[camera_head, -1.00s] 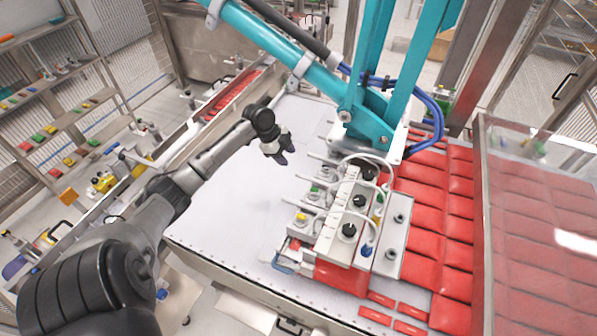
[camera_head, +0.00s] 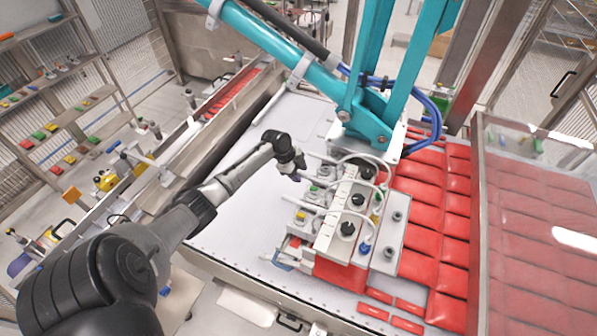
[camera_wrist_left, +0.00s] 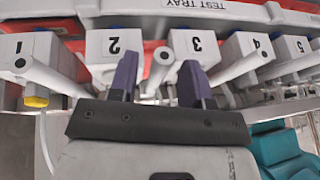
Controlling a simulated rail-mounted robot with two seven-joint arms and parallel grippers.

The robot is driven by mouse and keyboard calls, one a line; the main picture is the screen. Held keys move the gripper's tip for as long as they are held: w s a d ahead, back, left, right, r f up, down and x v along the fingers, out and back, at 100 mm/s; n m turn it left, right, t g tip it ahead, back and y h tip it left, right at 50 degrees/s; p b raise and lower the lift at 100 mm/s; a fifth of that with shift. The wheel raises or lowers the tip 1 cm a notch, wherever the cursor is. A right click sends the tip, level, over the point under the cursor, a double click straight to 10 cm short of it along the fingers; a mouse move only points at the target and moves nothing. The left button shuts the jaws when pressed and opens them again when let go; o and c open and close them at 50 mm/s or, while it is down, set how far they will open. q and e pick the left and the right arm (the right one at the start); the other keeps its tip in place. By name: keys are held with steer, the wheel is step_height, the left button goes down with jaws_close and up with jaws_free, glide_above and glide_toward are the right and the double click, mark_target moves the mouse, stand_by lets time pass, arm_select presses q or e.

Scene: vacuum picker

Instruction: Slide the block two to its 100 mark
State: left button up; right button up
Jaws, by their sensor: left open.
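Block two (camera_wrist_left: 115,45) is a white block marked 2 in the left wrist view, between block one (camera_wrist_left: 28,52) and block three (camera_wrist_left: 195,45). My left gripper (camera_wrist_left: 158,80) has two purple fingers standing apart, below blocks two and three. A pale rod (camera_wrist_left: 157,72) shows between the fingers; I cannot tell whether they touch it. In the head view my left gripper (camera_head: 296,178) is at the left side of the row of white blocks, by their protruding rods. Numbers and scale marks are unreadable there. My right gripper is not in view.
Blocks four (camera_wrist_left: 250,48) and five (camera_wrist_left: 293,45) stand to the right in the wrist view. A teal arm structure (camera_head: 370,125) with blue hoses rises behind the blocks. Red pouches (camera_head: 425,215) lie to the right. The white table surface (camera_head: 240,225) left of the blocks is clear.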

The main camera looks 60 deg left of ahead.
arm_select(q)
jaws_close()
stand_by(0.3)
